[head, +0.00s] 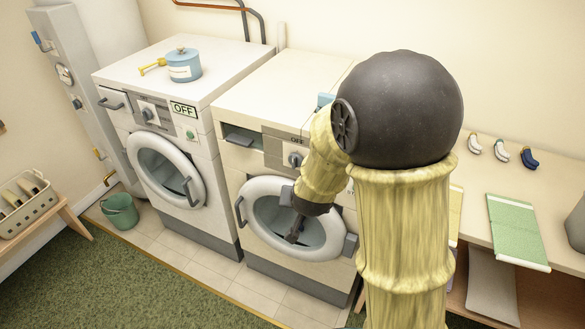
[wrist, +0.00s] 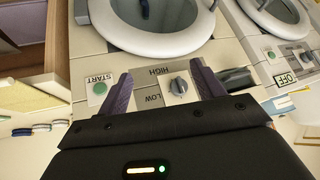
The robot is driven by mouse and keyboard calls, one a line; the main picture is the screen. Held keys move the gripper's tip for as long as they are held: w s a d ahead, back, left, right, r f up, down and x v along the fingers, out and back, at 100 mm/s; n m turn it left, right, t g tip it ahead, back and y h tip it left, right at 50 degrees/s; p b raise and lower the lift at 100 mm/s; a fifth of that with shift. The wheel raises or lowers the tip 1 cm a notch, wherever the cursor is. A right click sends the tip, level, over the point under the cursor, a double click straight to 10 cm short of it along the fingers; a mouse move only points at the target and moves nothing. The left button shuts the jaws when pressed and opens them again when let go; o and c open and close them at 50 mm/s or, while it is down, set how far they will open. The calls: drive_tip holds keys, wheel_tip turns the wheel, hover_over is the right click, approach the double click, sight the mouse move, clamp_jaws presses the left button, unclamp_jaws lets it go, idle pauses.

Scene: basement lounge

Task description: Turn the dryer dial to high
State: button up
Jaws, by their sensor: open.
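The dryer dial is a small grey knob (wrist: 178,86) on the control panel of the right machine (head: 262,100). It also shows in the head view (head: 295,159). In the wrist view HIGH and LOW labels stand beside the dial; in the head view an OFF label is above it. I cannot tell which label its pointer faces. My gripper (wrist: 163,86) is open and empty. Its two purple fingers lie on either side of the dial in the wrist picture, seemingly short of it.
A green START button (wrist: 100,88) is on the same panel. The left machine (head: 125,80) bears a blue pot (head: 182,66) and an OFF sign (head: 183,109). A bench (head: 484,195) with a green towel (head: 515,230) stands at right. A green bucket (head: 119,211) is on the floor.

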sight(293, 165)
drive_tip(key=w+a+f+m+t+h+b, duration=0.3)
drive_tip(key=a+f+t+h, duration=0.1)
drive_tip(key=a+t+h, duration=0.4)
drive_tip(key=shift+w+a+f+h, duration=0.15)
drive_tip(key=shift+a+f+h, duration=0.15)
drive_tip(key=shift+a+h, duration=0.35)
drive_tip(key=p+x, duration=0.3)
drive_tip(key=x, duration=1.4)
drive_tip(key=shift+w+a, duration=0.15)
drive_tip(key=shift+w, duration=0.15)
drive_tip(key=shift+c, duration=0.5)
drive_tip(key=c, duration=0.9)
drive_tip(key=shift+o, duration=0.2)
drive_tip(key=shift+f+m, duration=0.1)
drive_tip(key=shift+m, duration=0.2)
